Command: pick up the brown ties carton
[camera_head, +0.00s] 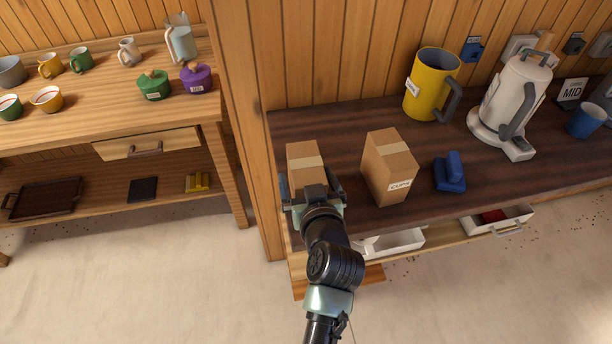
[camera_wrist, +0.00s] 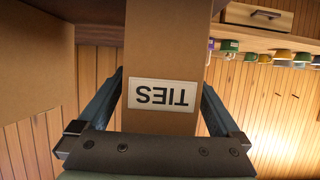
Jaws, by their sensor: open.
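The brown ties carton (camera_head: 304,160) stands upright at the left end of the dark counter, with a pale tape strip on top. My gripper (camera_head: 310,184) is at its near face, partly hiding its lower part. In the wrist view, which is upside down, the carton (camera_wrist: 165,50) shows a white TIES label, and the fingers of my gripper (camera_wrist: 162,88) lie one on each side of it. The fingers are open. Whether either finger touches the carton I cannot tell.
A brown CUPS carton (camera_head: 389,165) stands close on the right, also in the wrist view (camera_wrist: 35,60). A blue object (camera_head: 449,174), a yellow pitcher (camera_head: 431,85) and a white kettle (camera_head: 512,98) are further right. Open drawers (camera_head: 392,243) jut out below. A wooden post (camera_head: 243,110) is left.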

